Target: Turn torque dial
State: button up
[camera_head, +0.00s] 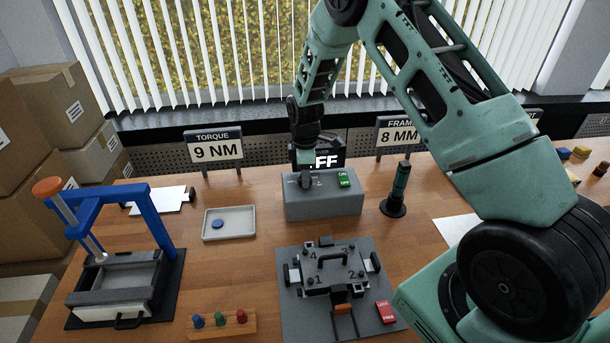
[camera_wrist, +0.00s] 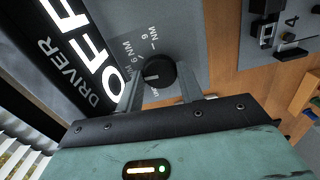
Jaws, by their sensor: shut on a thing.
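The torque dial is a round black knob (camera_wrist: 158,70) with a pale pointer mark, on the top of a grey driver box (camera_head: 322,205). Printed marks including "6 NM" and "9" stand around it; others are partly hidden. My gripper (camera_head: 305,180) reaches down to the box from above. In the wrist view its two fingers (camera_wrist: 159,84) stand on either side of the knob, shut on it. In the head view my gripper hides the knob. The box's display (camera_wrist: 85,65) reads "DRIVER OFF". A sign (camera_head: 212,147) reads "TORQUE 9 NM".
A green ON button (camera_head: 343,180) is beside the dial. A dark upright tool (camera_head: 400,185) stands to the right. A grey tray (camera_head: 229,222) and a blue press (camera_head: 150,220) are to the left. A fixture plate (camera_head: 290,320) lies in front, with a red block (camera_head: 386,311).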

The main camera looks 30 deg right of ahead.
jog(key=m+b, duration=0.2)
jog(key=m, duration=0.2)
jog(key=m+b, duration=0.1)
jog(key=m, duration=0.3)
jog(key=shift+m, duration=0.3)
jog(key=m+b, duration=0.1)
jog(key=m, duration=0.3)
jog(key=shift+m, duration=0.3)
jog(key=shift+w+m, duration=0.1)
jog(key=shift+m, duration=1.8)
jog(key=shift+r, duration=0.1)
jog(key=o, duration=0.7)
notch_tip(320, 180, up, 17)
jog(key=b, duration=0.3)
jog(key=shift+r+b, duration=0.15)
jog(key=shift+b, duration=0.2)
